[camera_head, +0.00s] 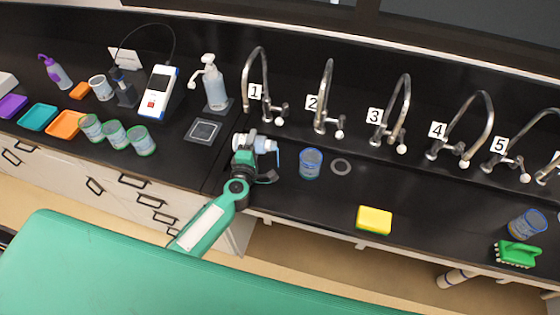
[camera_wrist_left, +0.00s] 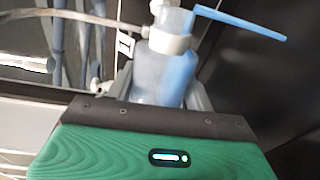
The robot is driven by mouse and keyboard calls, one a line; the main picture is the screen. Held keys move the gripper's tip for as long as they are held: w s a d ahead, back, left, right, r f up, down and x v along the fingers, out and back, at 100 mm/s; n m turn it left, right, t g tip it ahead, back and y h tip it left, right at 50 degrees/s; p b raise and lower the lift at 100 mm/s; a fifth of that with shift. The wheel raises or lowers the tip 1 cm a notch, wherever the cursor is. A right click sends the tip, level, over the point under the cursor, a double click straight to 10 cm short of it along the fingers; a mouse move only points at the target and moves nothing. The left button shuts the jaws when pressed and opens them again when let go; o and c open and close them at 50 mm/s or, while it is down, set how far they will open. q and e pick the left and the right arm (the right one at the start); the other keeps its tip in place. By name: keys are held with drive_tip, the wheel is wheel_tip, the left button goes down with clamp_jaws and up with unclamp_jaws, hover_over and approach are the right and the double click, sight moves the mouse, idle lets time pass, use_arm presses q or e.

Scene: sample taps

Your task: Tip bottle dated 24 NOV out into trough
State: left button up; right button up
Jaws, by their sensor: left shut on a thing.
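My left gripper (camera_head: 257,146) is shut on a pale blue bottle (camera_head: 266,145) with a white collar and a thin blue spout. In the left wrist view the bottle (camera_wrist_left: 165,75) stands up between the jaws, its blue spout pointing right. In the head view it looks tilted over, with the spout hanging down at its right. No date can be read on it. The black trough (camera_head: 325,192) runs below the row of numbered taps; the bottle is over or beside its left end. I cannot tell whether liquid is leaving it. My right gripper is not in view.
A blue-rimmed cup (camera_head: 311,163) and a grey ring (camera_head: 341,167) are just right of the gripper. Tap 1 (camera_head: 258,75) rises behind. A yellow sponge (camera_head: 374,220) and a green brush (camera_head: 517,254) lie farther right. A pump bottle (camera_head: 213,85) stands left.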

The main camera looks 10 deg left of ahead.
use_arm(q)
drive_tip(key=shift+f+m+p, duration=0.1)
drive_tip(key=shift+m+p, duration=0.25)
drive_tip(key=shift+m, duration=0.05)
idle(0.4)
drive_tip(key=shift+d+f+m+p, duration=0.15)
drive_tip(key=shift+f+m+p, duration=0.05)
drive_tip(key=shift+m+p, duration=0.45)
idle(0.6)
drive_tip(key=shift+d+r+m+y+p, duration=0.3)
drive_tip(key=shift+r+m+p, duration=0.2)
drive_tip(key=shift+m+p, duration=0.55)
idle(0.3)
drive_tip(key=shift+f+p, duration=0.1)
drive_tip(key=shift+p, duration=0.2)
